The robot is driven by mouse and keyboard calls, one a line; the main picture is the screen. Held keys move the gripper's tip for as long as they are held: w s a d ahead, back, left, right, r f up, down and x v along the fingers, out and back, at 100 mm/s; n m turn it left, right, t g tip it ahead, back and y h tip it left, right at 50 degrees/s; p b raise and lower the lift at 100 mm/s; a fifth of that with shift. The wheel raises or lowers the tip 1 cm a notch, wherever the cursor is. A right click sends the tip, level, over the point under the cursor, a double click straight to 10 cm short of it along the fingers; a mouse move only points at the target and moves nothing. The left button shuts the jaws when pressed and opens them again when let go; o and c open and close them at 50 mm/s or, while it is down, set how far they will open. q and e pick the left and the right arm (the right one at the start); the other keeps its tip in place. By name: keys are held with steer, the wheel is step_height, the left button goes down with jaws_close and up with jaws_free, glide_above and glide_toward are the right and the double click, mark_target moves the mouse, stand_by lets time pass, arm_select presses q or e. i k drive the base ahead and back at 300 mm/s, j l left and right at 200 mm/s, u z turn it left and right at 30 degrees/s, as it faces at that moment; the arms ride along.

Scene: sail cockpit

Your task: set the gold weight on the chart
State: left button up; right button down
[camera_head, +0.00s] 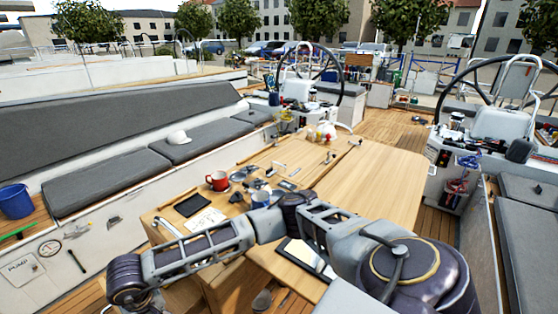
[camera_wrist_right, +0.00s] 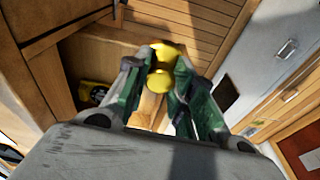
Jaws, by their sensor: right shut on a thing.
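My right gripper (camera_wrist_right: 162,68) is shut on the gold weight (camera_wrist_right: 160,81) in the right wrist view. The weight shows as two rounded yellow parts between the green-sided fingers. In the head view my arm crosses the front of the table; its gripper and the weight are out of sight there. A white sheet with faint markings, which looks like the chart (camera_head: 206,221), lies on the table's left part, just behind my arm. I cannot read its markings. My left gripper is not in view.
On the wooden table (camera_head: 385,180) are a red mug (camera_head: 217,181), a dark flat pad (camera_head: 192,205) and several small items. A framed white panel (camera_head: 306,256) lies nearer. The table's right half is clear. A yellow-black object (camera_wrist_right: 94,94) sits in an open wooden compartment.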

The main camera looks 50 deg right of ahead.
mark_target(294, 242)
steer(key=j+z, duration=0.65)
steer(key=z, duration=0.3)
steer(key=j+z, duration=0.15)
steer(key=z, duration=0.25)
steer(key=i+j+z, duration=0.1)
steer(key=z, duration=0.3)
